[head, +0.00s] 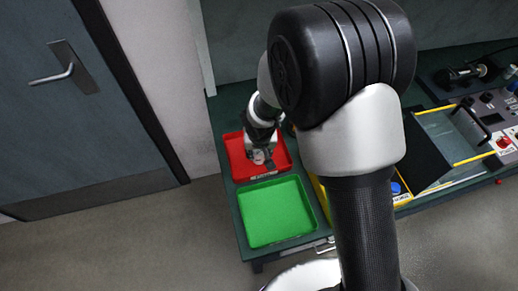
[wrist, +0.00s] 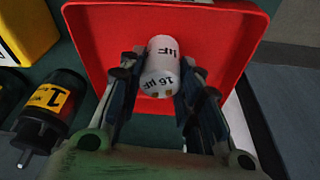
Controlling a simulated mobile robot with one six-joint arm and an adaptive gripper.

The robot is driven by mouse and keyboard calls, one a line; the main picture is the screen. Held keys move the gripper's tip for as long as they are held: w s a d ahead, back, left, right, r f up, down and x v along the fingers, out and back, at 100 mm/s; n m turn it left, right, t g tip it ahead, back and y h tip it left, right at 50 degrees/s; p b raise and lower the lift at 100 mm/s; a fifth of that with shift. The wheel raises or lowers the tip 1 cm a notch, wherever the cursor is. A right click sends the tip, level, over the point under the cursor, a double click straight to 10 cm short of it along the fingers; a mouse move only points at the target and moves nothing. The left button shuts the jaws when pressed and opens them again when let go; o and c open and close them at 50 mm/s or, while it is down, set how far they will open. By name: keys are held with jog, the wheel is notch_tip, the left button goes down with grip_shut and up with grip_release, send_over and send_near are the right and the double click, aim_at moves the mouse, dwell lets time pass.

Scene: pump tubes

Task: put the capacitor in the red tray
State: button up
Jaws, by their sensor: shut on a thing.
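The capacitor (wrist: 160,75) is a white cylinder with black "16 µF" print. In the wrist view it sits between the two fingers of my gripper (wrist: 157,88), which is shut on it. The red tray (wrist: 105,35) lies behind and beneath the capacitor in that view. In the head view my gripper (head: 260,156) is over the red tray (head: 238,160), with the pale capacitor at its tip. I cannot tell whether the capacitor touches the tray floor.
An empty green tray (head: 275,212) is just in front of the red one on the dark bench. In the wrist view a black cylinder with a yellow label (wrist: 52,105) and a yellow box (wrist: 25,30) are at the left. Bench equipment (head: 490,125) stands at the right.

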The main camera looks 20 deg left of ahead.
jog(key=shift+f+b, duration=0.6)
jog(key=shift+b, duration=0.05)
jog(key=o, duration=1.2)
jog(key=shift+c, duration=0.2)
jog(key=v, duration=1.2)
jog(key=shift+d+r, duration=0.15)
